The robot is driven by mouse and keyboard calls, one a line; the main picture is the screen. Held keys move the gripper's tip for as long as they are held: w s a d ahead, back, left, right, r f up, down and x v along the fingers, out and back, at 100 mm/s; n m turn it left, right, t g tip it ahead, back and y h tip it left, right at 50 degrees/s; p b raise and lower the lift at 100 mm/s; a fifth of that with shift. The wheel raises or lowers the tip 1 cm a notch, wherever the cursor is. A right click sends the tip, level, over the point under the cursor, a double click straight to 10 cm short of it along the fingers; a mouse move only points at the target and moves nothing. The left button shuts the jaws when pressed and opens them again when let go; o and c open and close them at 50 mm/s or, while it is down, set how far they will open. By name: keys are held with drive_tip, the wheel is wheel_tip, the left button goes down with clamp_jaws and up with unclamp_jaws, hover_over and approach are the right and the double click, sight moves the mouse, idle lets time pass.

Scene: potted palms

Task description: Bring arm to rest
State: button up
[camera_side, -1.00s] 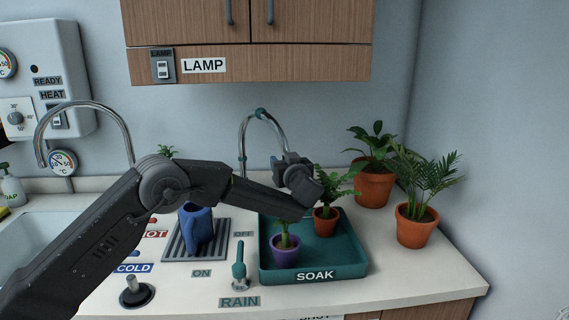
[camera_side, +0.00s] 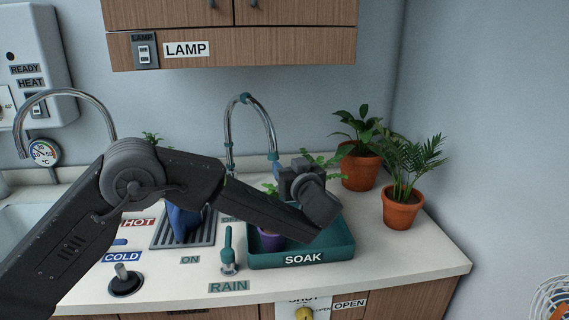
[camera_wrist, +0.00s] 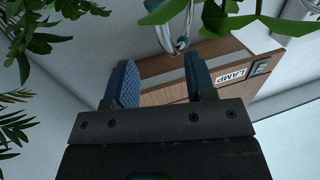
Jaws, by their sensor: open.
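My gripper (camera_side: 300,182) hangs above the teal SOAK tray (camera_side: 338,252) in the side view, in front of the curved teal-ringed tap (camera_side: 235,120). In the wrist view my gripper (camera_wrist: 160,75) has its two blue-padded fingers apart with nothing held between them. The purple pot (camera_side: 270,242) stands in the tray, partly covered by my arm. The second tray plant is mostly hidden behind my gripper, with only some leaves (camera_side: 325,160) showing.
Two orange-potted plants, a broad-leaved one (camera_side: 361,168) and a palm (camera_side: 402,207), stand right of the tray. A blue jug (camera_side: 185,222) sits on a drain grid behind my arm. The RAIN lever (camera_side: 228,250) stands at the front. The cabinet (camera_side: 235,48) overhangs.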

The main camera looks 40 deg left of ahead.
idle(0.3)
wheel_tip(320, 180, up, 12)
drive_tip(key=m+t+h, duration=0.5)
drive_tip(key=t+h, duration=0.2)
drive_tip(key=h, duration=0.2)
drive_tip(key=s+d+r+m+g+h, duration=0.1)
drive_tip(key=s+m+h, duration=0.15)
drive_tip(key=s, duration=0.25)
drive_tip(key=s+d+r+m+h, duration=0.2)
drive_tip(key=s+h, duration=0.2)
drive_tip(key=s, duration=0.1)
drive_tip(key=s+a+f+g, duration=0.2)
drive_tip(key=s+f+g, duration=0.1)
drive_tip(key=s, duration=0.6)
drive_tip(key=s+a+f+m+g, duration=0.1)
drive_tip(key=s+a+f+g, duration=0.1)
drive_tip(key=s+f, duration=0.4)
drive_tip(key=s+a+f+m+g, duration=0.1)
drive_tip(key=s+f+g, duration=0.4)
drive_tip(key=s, duration=0.8)
drive_tip(key=shift+a, duration=0.75)
